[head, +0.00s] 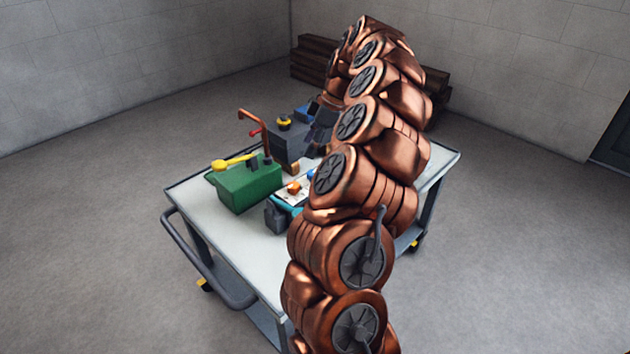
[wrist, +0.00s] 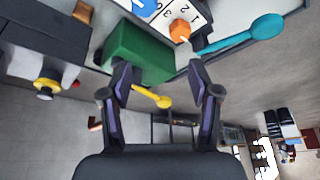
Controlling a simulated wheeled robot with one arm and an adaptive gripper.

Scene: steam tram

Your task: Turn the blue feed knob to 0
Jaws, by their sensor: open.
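The blue feed knob (head: 311,174) is on a pale panel on the cart, partly hidden by my arm. In the wrist view the blue knob (wrist: 142,4) is cut by the top edge, so its setting cannot be read. An orange knob (wrist: 180,30) with a pale pointer sits on the same numbered panel (wrist: 164,14); it also shows in the head view (head: 294,187). My gripper (wrist: 160,78) is open and empty, apart from the blue knob. A green box (wrist: 140,52) lies beyond its fingertips.
The green box with a yellow lever (head: 235,161) stands left of the panel. A grey box with a yellow-and-black knob (head: 284,122) and a red-brown pipe are behind. A teal lever (wrist: 240,35) is beside the panel. The cart's front top (head: 235,232) is clear.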

